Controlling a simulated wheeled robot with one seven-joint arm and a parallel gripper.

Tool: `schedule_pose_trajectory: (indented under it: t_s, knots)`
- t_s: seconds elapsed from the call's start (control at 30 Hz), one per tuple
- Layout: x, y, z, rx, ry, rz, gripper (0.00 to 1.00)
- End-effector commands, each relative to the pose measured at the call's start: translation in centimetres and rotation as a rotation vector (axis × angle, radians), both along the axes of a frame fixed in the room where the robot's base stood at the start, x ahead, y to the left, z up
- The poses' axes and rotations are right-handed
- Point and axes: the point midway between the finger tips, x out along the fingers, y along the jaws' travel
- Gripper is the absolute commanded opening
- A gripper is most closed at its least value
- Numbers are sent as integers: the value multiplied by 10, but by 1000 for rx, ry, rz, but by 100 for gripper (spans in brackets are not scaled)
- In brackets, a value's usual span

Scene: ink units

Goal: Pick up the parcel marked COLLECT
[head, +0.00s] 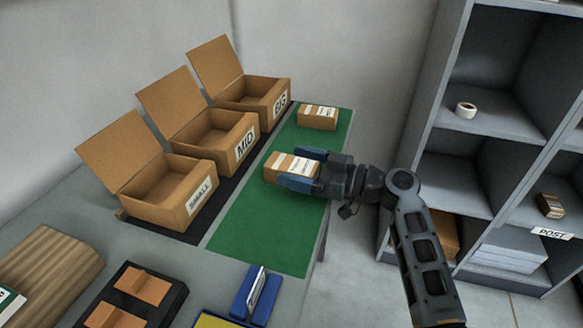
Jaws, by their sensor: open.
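A brown parcel (286,164) with a white label lies on the green mat (240,227). My gripper (302,168) is around it, with one blue finger on its far side and one on its near side. The jaws are open, and I cannot tell whether either finger touches the parcel. A second brown parcel (318,119) with a white label lies farther back on the mat, apart from my gripper. The label writing on both is too small to read, so I cannot tell which says COLLECT.
Open boxes marked SMALL (172,197), MID (218,136) and BIG (262,95) stand left of the mat. A blue holder (250,295) and a black tray (165,298) are in front. A grey shelf (475,120) stands at right. The mat's front half is clear.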

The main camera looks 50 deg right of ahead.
Motion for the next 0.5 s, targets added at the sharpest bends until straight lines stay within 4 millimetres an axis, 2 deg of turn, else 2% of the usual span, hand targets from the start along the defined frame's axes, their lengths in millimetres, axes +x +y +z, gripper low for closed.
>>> schedule_pose_trajectory:
  t_s: [0.23, 0.5]
  knots:
    - [2, 1, 0, 0, 0, -1, 94]
    - [2, 1, 0, 1, 0, -1, 69]
